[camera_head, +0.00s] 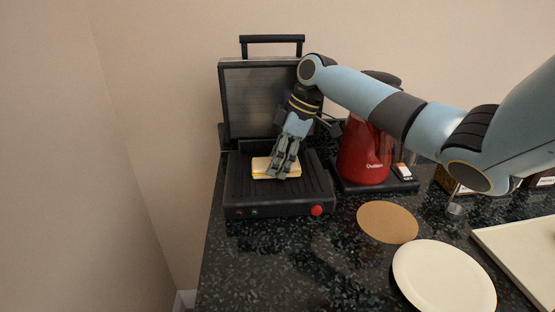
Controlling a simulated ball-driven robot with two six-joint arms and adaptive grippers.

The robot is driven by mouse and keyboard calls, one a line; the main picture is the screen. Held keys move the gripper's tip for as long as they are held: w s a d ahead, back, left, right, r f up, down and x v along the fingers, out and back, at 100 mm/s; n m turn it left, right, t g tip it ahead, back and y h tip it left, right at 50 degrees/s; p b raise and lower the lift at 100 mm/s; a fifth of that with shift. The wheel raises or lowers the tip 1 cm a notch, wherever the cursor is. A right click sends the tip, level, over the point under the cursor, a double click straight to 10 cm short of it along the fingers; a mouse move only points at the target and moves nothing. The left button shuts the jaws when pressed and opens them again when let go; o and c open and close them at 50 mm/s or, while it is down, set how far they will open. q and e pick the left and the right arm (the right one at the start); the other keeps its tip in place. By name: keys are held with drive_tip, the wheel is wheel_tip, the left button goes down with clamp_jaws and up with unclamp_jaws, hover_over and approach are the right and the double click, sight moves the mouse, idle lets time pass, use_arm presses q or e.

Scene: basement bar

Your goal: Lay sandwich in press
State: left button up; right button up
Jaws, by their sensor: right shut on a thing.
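The sandwich (262,168) is a small pale stack with a yellow layer, low over the ribbed lower plate of the black press (243,190). I cannot tell whether it touches the plate. The press lid (250,95) stands open, with its handle at the top. My right gripper (283,170) comes down from the upper right, shut on the sandwich at its right side, and its fingers hide part of it. My left gripper is not in view.
A red appliance (362,152) stands just right of the press, behind my right arm. In front lie a round brown mat (387,221) and a white plate (443,278). A pale board (520,245) lies at the right edge. The counter (290,275) before the press is clear.

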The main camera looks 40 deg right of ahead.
drive_tip(key=shift+f, duration=0.1)
drive_tip(key=shift+f, duration=0.15)
drive_tip(key=o, duration=1.2)
drive_tip(key=v, duration=0.7)
drive_tip(key=shift+d+r, duration=0.1)
drive_tip(key=shift+r, duration=0.3)
drive_tip(key=shift+s, duration=0.1)
